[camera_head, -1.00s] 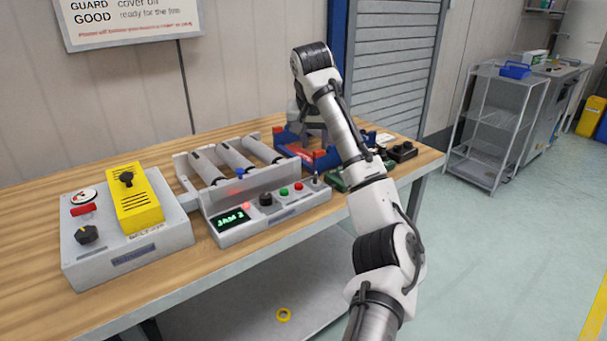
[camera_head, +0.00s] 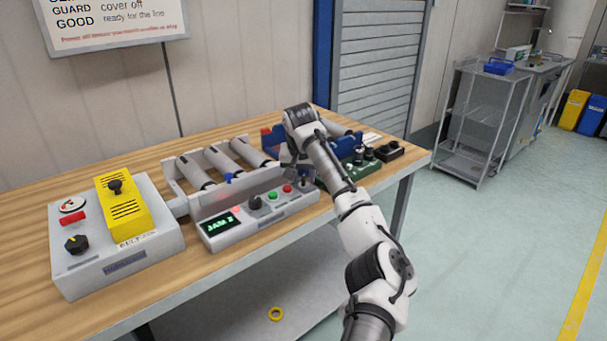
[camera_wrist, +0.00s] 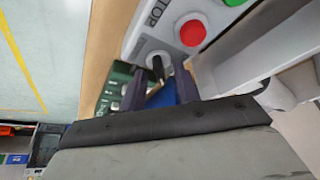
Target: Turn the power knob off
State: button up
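The grey control panel (camera_head: 228,236) has a green "JAM 2" display, a black knob (camera_head: 255,203), a green button, a red button (camera_head: 287,189) and a small lever (camera_head: 307,183) at its right end. A grey box (camera_head: 160,251) at the left carries another black knob (camera_head: 76,244). I cannot tell which is the power knob. My gripper (camera_head: 300,176) is over the panel's right end, fingers down. In the wrist view its dark fingers (camera_wrist: 158,82) are apart, with the lever (camera_wrist: 157,66) showing between their tips. I cannot tell if they touch it. The red button (camera_wrist: 192,33) is beside them.
A yellow cover (camera_head: 124,212) with a black knob sits on the grey box. Rollers (camera_head: 221,165) stand behind the panel. The table's front edge is clear.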

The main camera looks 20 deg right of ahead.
grip_shut()
jog(key=shift+n+p, duration=0.3)
jog(key=shift+p, duration=0.05)
jog(key=n+y+p, duration=0.1)
jog(key=n+p, duration=0.1)
jog(key=shift+r+n, duration=0.15)
jog(key=shift+n, duration=0.15)
jog(key=n+y+p, duration=0.1)
jog(key=n+p, duration=0.3)
jog(key=shift+d+n+y, duration=0.2)
jog(key=shift+n+y, duration=0.1)
jog(key=shift+y, duration=0.1)
jog(key=n+y+p, duration=0.1)
jog(key=n, duration=0.1)
jog(key=n+y+p, duration=0.1)
jog(key=n, duration=0.2)
jog(key=shift+d+g, duration=0.1)
jog(key=shift+g, duration=0.2)
jog(key=shift+w+n+g+y, duration=0.1)
jog(key=shift+n+g+y, duration=0.2)
jog(key=shift+n, duration=0.8)
jog(key=shift+w+n+g+y, duration=0.1)
jog(key=shift+n+g+y, duration=0.15)
jog(key=shift+n, duration=0.85)
jog(key=shift+d+n+g, duration=0.1)
jog(key=shift+n+g, duration=0.15)
jog(key=shift+n, duration=0.25)
